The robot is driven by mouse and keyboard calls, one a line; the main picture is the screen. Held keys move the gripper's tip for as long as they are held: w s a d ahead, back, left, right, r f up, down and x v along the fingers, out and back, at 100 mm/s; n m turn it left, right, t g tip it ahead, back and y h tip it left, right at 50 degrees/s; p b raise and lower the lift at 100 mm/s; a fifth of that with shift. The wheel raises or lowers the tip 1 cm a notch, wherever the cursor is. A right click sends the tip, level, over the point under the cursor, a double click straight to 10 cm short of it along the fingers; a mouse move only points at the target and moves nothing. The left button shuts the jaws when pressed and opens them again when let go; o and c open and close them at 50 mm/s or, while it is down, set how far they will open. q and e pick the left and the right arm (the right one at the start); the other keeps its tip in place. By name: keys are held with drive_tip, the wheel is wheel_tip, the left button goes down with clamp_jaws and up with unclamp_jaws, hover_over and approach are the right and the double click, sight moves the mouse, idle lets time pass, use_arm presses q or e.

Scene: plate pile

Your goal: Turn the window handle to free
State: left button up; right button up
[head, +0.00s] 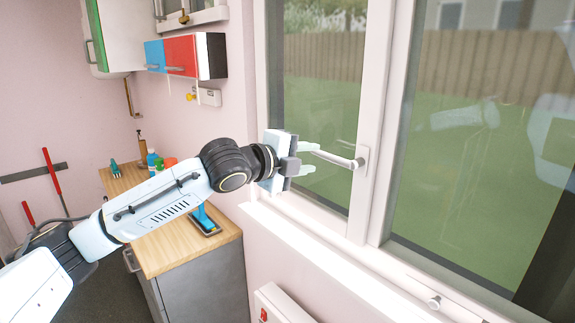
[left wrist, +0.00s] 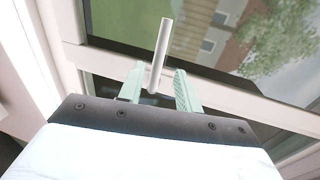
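The window handle (head: 338,159) is a pale grey lever on the window's middle post in the head view. It lies nearly level, with its free end pointing left toward my left gripper (head: 308,158). In the left wrist view, the handle (left wrist: 163,45) comes down between the two pale green fingers of my left gripper (left wrist: 160,68). The fingers are apart, with a gap on each side of the handle, so the gripper is open. I cannot tell whether either finger touches the handle. My right gripper is not in view.
The pale window frame (head: 377,130) and sill (head: 330,250) are close beside my left gripper. A wooden counter (head: 160,252) with bottles stands at the left, below my arm. A red and blue wall cabinet (head: 180,55) hangs above it. A white radiator (head: 283,303) is below the sill.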

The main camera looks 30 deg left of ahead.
use_arm(q)
drive_tip(key=b+v, duration=0.1)
drive_tip(key=v, duration=0.5)
idle(0.4)
